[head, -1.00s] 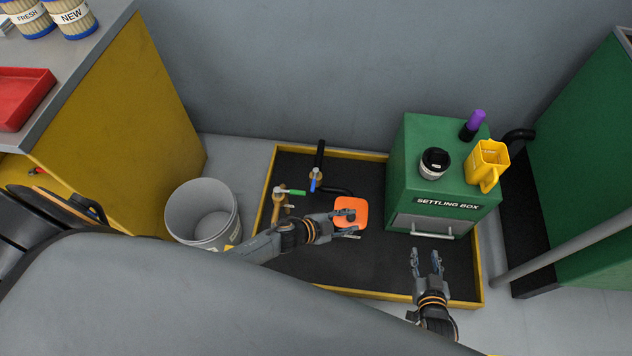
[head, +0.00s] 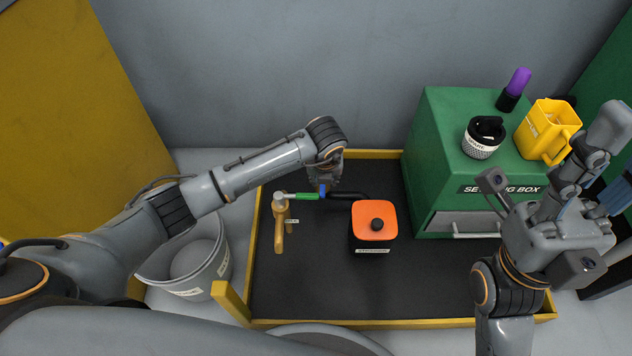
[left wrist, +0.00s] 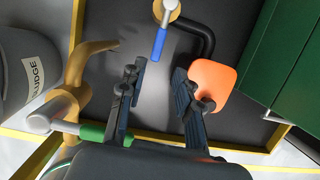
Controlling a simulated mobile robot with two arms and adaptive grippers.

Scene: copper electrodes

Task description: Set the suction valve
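Two brass valves stand on the black tray. One has a blue lever (head: 322,189), mostly covered by my left gripper in the head view; the lever (left wrist: 159,43) shows clearly in the left wrist view. The other has a green lever (head: 308,196) pointing right on a brass pipe (head: 280,225); that lever (left wrist: 93,132) shows at lower left in the left wrist view. My left gripper (head: 325,178) points down over the valves. Its fingers (left wrist: 157,95) are apart and empty, with the blue lever beyond the gap. My right gripper (head: 600,160) is raised at the right, partly cropped. I cannot read which valve is suction.
An orange-lidded black container (head: 374,221) stands on the tray (head: 300,290), right of the valves. A green settling box (head: 440,150) carries a black-lidded jar (head: 483,138), a yellow jug (head: 548,132) and a purple-topped item (head: 516,85). A grey bucket (head: 185,270) stands left.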

